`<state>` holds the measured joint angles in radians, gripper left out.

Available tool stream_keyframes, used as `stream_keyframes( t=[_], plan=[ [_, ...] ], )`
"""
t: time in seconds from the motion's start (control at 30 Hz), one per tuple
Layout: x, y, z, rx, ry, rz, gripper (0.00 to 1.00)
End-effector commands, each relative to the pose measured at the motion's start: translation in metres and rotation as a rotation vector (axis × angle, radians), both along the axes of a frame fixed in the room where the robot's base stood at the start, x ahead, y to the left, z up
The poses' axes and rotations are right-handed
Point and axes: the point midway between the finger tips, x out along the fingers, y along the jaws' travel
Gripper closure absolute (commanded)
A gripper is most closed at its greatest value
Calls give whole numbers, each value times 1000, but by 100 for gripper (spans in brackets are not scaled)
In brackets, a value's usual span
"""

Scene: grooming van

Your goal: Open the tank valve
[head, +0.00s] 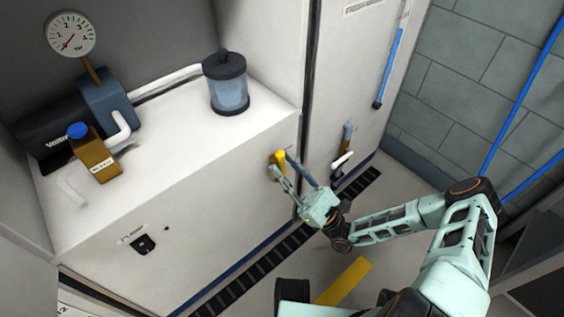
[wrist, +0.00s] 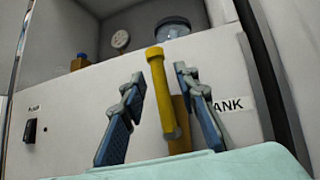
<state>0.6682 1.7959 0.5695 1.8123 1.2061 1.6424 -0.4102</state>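The tank valve has a yellow lever (head: 279,158) on the white cabinet front, near its right edge. In the wrist view the yellow lever (wrist: 161,90) stands nearly upright in the picture, with a yellow body (wrist: 180,125) behind its lower part. A label reading "ANK" (wrist: 229,105), its start hidden by a finger, is to the right. My gripper (head: 280,165) is at the valve; in the wrist view my gripper (wrist: 158,76) is open, one finger on each side of the lever. Gaps show between the lever and both fingers.
A switch labelled pump (head: 143,244) is on the cabinet front at lower left. A clear canister (head: 228,88), a pump (head: 65,130) and a brown block with a blue knob (head: 95,158) stand on top. A gauge (head: 72,34) is behind. The floor has a dark grate (head: 262,264).

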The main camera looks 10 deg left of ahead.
Motion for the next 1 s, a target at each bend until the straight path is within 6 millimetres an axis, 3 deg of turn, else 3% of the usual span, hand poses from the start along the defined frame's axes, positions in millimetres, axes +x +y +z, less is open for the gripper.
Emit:
stream_keyframes(
  t=[0.2,0.4,1.0],
  plan=[
    [-11,-25,-27,-2,0,-2,71],
    [-17,-39,-40,-1,0,-2,71],
    [-19,-40,-42,-5,-2,4,71]
  ],
)
